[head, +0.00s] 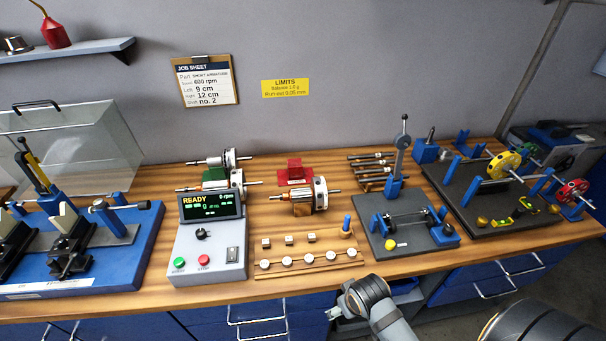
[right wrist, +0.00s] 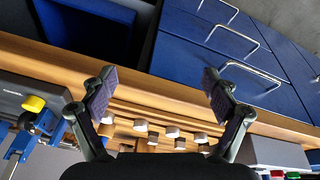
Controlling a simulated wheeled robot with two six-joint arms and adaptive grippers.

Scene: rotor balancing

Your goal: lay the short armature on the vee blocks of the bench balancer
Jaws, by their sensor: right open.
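Several armatures stand on the wooden bench behind the control box: one with a copper winding and pale end disc (head: 305,196), one partly hidden behind the box (head: 215,182), and one farther back (head: 222,160). I cannot tell which is the short one. The bench balancer (head: 140,232) is a blue base at the left with pale vee blocks (head: 66,218); no armature lies on them. My right gripper (right wrist: 160,92) is open and empty, in front of the bench edge. My left gripper is not in view.
The control box (head: 208,262) reads READY, 0 rpm. A wooden weight rack (head: 310,258) sits beside it. Dark fixture plates (head: 405,243) fill the right side. A clear guard (head: 80,150) stands behind the balancer. A job sheet (head: 205,82) hangs on the wall.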

